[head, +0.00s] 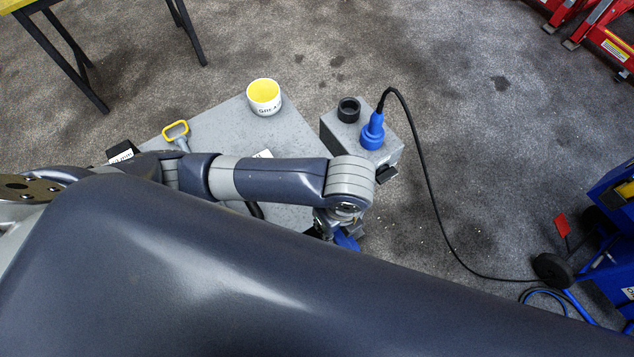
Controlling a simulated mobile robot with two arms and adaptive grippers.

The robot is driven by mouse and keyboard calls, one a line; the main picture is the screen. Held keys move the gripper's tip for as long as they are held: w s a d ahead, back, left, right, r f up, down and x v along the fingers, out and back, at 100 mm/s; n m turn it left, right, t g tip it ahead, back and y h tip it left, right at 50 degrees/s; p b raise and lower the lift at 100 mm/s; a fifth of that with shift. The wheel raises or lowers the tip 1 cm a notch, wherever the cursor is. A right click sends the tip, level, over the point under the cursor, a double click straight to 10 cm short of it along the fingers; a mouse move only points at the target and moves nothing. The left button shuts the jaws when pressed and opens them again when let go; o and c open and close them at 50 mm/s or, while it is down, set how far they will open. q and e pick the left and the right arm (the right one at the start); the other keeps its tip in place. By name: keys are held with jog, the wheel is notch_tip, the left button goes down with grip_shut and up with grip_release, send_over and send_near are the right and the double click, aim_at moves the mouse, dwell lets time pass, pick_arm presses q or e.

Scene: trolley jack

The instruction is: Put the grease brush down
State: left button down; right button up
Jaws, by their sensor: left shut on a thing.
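My left gripper (340,226) is at the right end of my left arm, by the right front edge of the grey tabletop. It is seen from above and partly covered by my own wrist. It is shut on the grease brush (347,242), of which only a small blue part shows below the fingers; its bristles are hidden. My right gripper is not in view.
The grey tabletop (222,122) is partly hidden by my arm. A yellow-handled tool (176,130) is at its left. A grey block (386,157) at right bears a black ring (348,110) and a blue plug (372,133) with a black cable (424,178). Blue equipment (610,265) stands far right.

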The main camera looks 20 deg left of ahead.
pick_arm(q)
jog(key=w+a+p, duration=0.1)
jog(key=w+a, duration=0.1)
jog(key=w, duration=0.1)
jog(key=w+a+p, duration=0.1)
jog(key=w+a, duration=0.2)
jog(key=w, duration=0.1)
jog(key=w+a+f+p, duration=0.1)
jog(key=w+a, duration=0.2)
jog(key=shift+w+a, duration=0.15)
jog(key=shift+w, duration=0.2)
jog(key=shift+w+a+f, duration=0.1)
jog(key=shift+w+a, duration=0.2)
jog(key=shift+w, duration=0.2)
jog(key=shift+w+a+p, duration=0.3)
jog(key=shift+w+a, duration=0.05)
jog(key=shift+w, duration=0.1)
notch_tip(320, 180, down, 3)
jog(key=shift+s+r+p, duration=0.1)
jog(key=shift+s+p, duration=0.05)
jog(key=shift+p, duration=0.25)
jog(key=shift+f, duration=0.45)
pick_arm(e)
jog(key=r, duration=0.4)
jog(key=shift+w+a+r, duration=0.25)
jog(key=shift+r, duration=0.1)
pick_arm(q)
jog(key=c, duration=1.3)
grip_release()
jog(key=shift+f, duration=0.15)
